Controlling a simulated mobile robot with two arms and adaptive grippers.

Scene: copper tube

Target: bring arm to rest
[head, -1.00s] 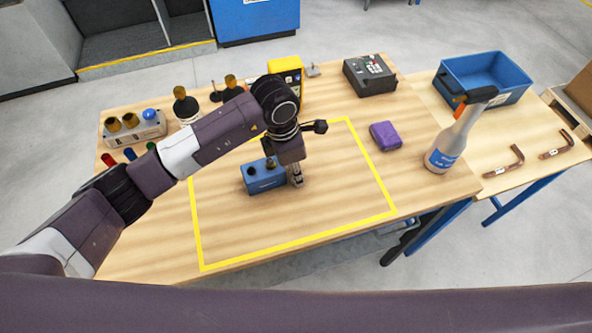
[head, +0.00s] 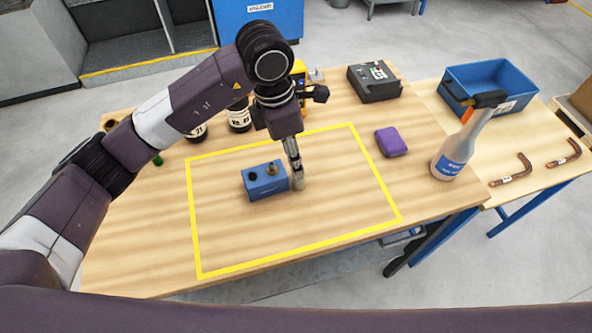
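My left arm comes in from the left, with its wrist over the table. My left gripper (head: 298,185) points down just right of the blue block (head: 262,186), inside the yellow outline. Its fingers are seen nearly in line, so I cannot tell whether they are apart or hold anything. The blue block has a dark knob and a brass-coloured fitting on top. My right gripper is out of view. Two bent copper tubes (head: 511,171) lie on the side table at the right.
A purple box (head: 391,142) and a spray bottle (head: 455,150) stand to the right. A dark device (head: 374,82) is at the back and a blue bin (head: 487,85) on the side table. Dark bottles (head: 239,115) are partly behind my arm. The front of the outlined area is clear.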

